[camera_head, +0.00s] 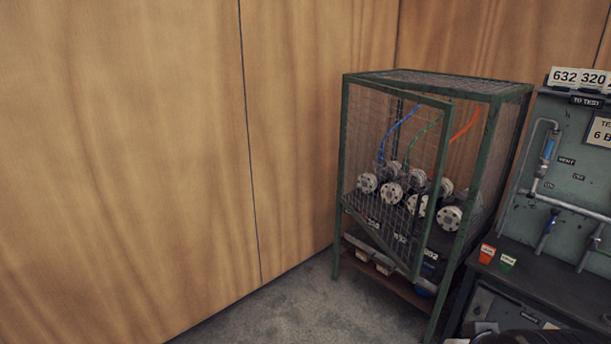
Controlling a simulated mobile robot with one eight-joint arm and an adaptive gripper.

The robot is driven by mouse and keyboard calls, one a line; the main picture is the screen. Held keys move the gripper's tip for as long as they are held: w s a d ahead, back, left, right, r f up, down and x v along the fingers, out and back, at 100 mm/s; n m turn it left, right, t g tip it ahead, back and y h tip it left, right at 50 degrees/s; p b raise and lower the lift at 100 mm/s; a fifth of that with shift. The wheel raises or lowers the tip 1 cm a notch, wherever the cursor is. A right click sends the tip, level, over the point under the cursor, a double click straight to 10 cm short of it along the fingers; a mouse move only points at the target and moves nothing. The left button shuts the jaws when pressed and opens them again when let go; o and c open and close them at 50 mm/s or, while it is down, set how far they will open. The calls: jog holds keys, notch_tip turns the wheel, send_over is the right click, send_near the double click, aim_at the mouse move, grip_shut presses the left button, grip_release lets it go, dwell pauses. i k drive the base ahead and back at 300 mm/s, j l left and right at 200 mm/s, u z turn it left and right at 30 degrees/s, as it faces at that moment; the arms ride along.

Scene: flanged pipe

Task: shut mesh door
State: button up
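A green-framed wire mesh door (392,135) is on the front of a green mesh cage (488,87) near the wall corner. The door appears hinged at the cage's left front post and stands ajar. Its free edge (432,185) is apart from the right front post (476,175), leaving a gap. Several flanged pipe pieces (449,218) with round pale flanges sit inside, partly seen through the mesh. Blue, green and orange hoses rise behind them.
A dark bench (540,290) with a grey-green pipe panel (580,180) stands right of the cage. Wooden walls (120,150) close in the left and back. Bare floor (300,310) lies left of the cage.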

aim_at(449, 108)
jog(key=i+u, duration=0.15)
jog(key=i, duration=0.35)
jog(key=i+l+u, duration=0.15)
jog(key=i, duration=0.4)
